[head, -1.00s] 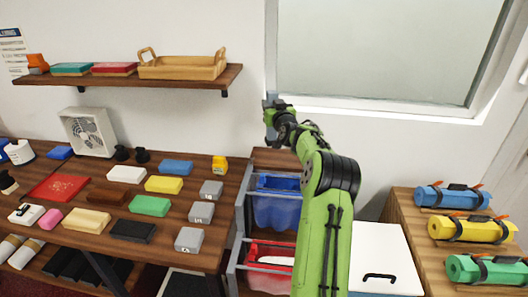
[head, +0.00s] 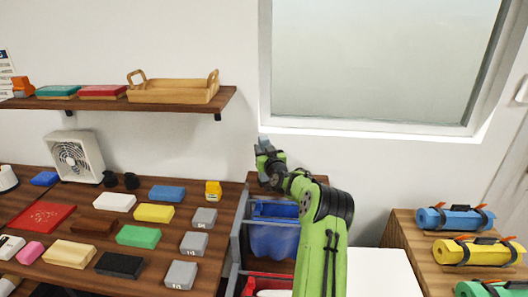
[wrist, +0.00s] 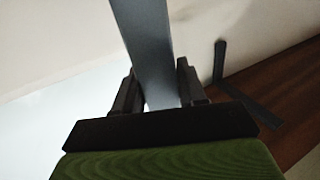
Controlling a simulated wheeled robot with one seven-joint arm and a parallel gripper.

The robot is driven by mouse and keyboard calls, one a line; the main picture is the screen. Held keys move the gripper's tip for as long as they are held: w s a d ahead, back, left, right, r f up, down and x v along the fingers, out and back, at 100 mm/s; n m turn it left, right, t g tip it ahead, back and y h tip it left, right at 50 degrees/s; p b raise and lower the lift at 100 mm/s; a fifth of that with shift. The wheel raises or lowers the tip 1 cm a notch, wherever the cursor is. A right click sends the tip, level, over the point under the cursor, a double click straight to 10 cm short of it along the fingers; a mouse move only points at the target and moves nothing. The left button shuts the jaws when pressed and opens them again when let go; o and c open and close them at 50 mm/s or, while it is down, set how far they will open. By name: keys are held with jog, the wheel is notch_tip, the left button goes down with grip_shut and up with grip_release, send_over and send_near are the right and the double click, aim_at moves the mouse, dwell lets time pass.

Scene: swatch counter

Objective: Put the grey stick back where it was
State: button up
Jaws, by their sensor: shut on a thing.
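My gripper (head: 266,154) is raised in front of the wall, just below the window's lower left corner in the head view. It is shut on the grey stick (head: 263,142), of which only a small piece shows there. In the wrist view the grey stick (wrist: 143,45) stands between the two dark fingers of my gripper (wrist: 158,92) and runs up out of the frame. The stick's far end is not visible.
Below my gripper is a rack with a blue bin (head: 272,235) and a red bin (head: 268,285). A counter of coloured blocks is at left, under a wall shelf (head: 120,102). A dark L-shaped piece (wrist: 221,60) shows by brown wood in the wrist view.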

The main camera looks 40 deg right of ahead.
jog(key=o, duration=0.9)
jog(key=shift+o, duration=0.2)
jog(key=b+v, duration=0.2)
jog(key=v, duration=1)
jog(key=w+a+r+n+g+y, duration=0.1)
jog(key=w+a+n+y, duration=0.15)
jog(key=a, duration=0.55)
jog(key=w+a+r+n+y, duration=0.2)
jog(key=a+y, duration=0.2)
jog(key=a, duration=0.5)
jog(key=s+a+n+g+y, duration=0.1)
jog(key=s+a+g, duration=0.1)
jog(key=a, duration=0.4)
jog(key=s+a+n+g+y, duration=0.1)
jog(key=s+a, duration=0.2)
jog(key=a, duration=0.3)
jog(key=s+a+g, duration=0.2)
jog(key=s+a, duration=0.2)
jog(key=s, duration=0.4)
jog(key=s+a+f+g, duration=0.1)
jog(key=s+a+g, duration=0.1)
jog(key=s, duration=0.7)
jog(key=s+a+f+g, duration=0.1)
jog(key=s+a+g, duration=0.1)
jog(key=s+a, duration=0.3)
jog(key=s, duration=0.4)
jog(key=shift+a+f+m, duration=0.25)
jog(key=shift+a+m, duration=0.05)
jog(key=shift+m, duration=0.05)
